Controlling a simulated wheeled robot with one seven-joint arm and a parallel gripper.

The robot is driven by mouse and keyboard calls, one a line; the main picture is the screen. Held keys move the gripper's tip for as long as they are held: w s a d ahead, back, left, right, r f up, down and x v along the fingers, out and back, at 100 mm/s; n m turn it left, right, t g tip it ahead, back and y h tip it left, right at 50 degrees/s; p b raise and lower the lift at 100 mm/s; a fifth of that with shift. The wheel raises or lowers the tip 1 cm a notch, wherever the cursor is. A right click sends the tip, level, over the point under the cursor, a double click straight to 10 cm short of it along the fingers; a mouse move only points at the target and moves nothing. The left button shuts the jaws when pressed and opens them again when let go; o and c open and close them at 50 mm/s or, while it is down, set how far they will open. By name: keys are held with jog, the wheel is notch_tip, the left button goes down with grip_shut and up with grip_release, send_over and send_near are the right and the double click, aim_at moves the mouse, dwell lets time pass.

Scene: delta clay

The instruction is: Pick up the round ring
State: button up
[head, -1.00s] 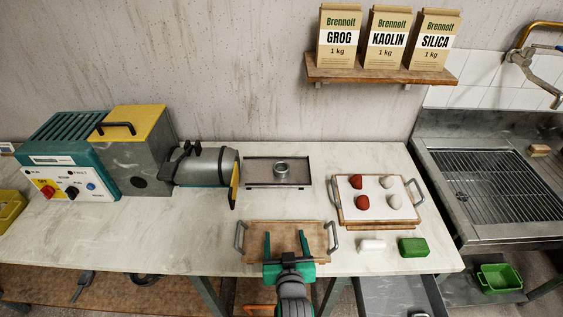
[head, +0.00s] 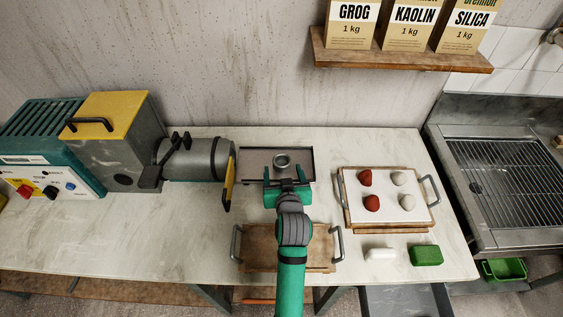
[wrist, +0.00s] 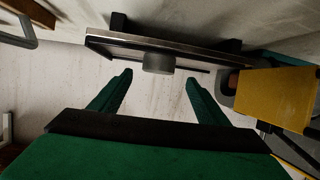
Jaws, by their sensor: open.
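The round ring (head: 282,169) is a short grey metal ring. It sits on the dark rectangular metal tray (head: 254,164) at the back middle of the bench. My gripper (head: 285,176) has green fingers; it is open and empty, on the near side of the ring and close to it. In the wrist view the ring (wrist: 158,63) shows beyond the spread fingertips, between them from side to side. The fingers do not appear to touch it. Its far side is hidden in the wrist view.
A machine with a grey barrel (head: 196,158) and yellow end plate stands left of the tray. A white-topped board (head: 388,190) with red and grey lumps is at right. An empty wooden tray (head: 262,250) lies under my arm. A shelf (head: 400,58) with bags hangs above.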

aim_at(283, 167)
jog(key=shift+f+x, duration=0.2)
jog(key=shift+x, duration=1.25)
jog(key=shift+f+x, duration=0.15)
jog(key=shift+x, duration=1.35)
jog(key=shift+s+d, duration=0.15)
jog(key=c, duration=1.2)
jog(key=shift+d, duration=0.15)
